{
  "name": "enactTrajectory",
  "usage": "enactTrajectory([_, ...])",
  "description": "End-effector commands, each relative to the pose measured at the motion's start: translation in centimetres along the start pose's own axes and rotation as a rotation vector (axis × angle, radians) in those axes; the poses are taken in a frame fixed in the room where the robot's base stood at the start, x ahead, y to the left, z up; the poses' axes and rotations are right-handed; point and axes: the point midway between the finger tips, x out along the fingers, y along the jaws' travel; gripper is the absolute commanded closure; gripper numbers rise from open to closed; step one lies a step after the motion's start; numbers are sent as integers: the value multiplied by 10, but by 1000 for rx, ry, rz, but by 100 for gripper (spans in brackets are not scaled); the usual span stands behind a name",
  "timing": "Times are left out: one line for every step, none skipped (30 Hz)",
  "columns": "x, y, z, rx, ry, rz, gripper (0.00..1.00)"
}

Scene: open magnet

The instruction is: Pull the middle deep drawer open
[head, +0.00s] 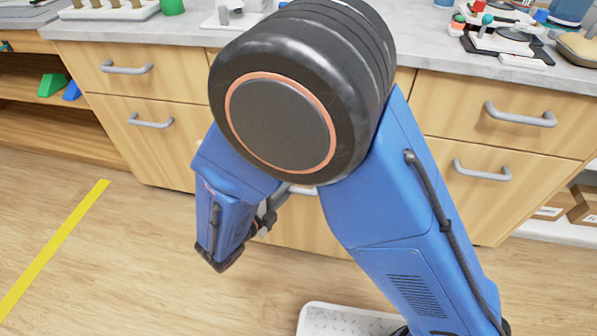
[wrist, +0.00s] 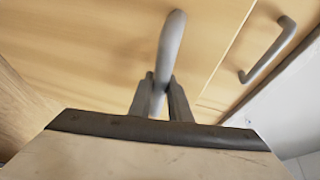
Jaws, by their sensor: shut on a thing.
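The middle deep drawer (head: 290,228) has a light wood front, mostly hidden in the head view by my blue arm. Part of its grey bar handle (head: 300,190) shows below my large dark joint. In the wrist view this handle (wrist: 172,45) runs down between the two fingers of my gripper (wrist: 165,98). The fingers are shut on the handle, one on each side. In the head view my gripper (head: 268,216) is small and partly hidden beside my wrist. I cannot tell from these views how far the drawer stands out.
Shut-looking drawers with grey handles flank it: upper left (head: 127,67), lower left (head: 151,122), upper right (head: 520,116), lower right (head: 482,171). A grey countertop (head: 430,50) with several items lies above. Another handle (wrist: 268,50) is near in the wrist view. The floor (head: 130,270) at left is clear.

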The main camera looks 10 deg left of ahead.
Motion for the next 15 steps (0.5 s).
enactTrajectory([-15, 4, -4, -2, -6, 2, 100])
enactTrajectory([-23, 5, -7, -2, -7, 1, 100])
enactTrajectory([-34, 8, -12, -3, -7, 1, 100])
enactTrajectory([-41, 9, -15, -3, -7, 1, 100])
enactTrajectory([-49, 11, -19, -3, -6, 1, 100])
enactTrajectory([-60, 13, -23, -3, -7, 1, 100])
enactTrajectory([-67, 15, -26, -2, -6, 1, 100])
enactTrajectory([-74, 17, -29, -2, -7, 1, 100])
enactTrajectory([-84, 19, -34, -2, -6, 1, 100])
enactTrajectory([-91, 20, -36, -2, -6, 1, 100])
enactTrajectory([-97, 22, -39, -2, -5, 1, 100])
enactTrajectory([-106, 23, -43, -2, -6, 0, 100])
enactTrajectory([-112, 25, -45, -2, -4, 1, 100])
enactTrajectory([-117, 26, -48, -2, -5, 1, 100])
enactTrajectory([-124, 27, -51, -2, -4, 1, 100])
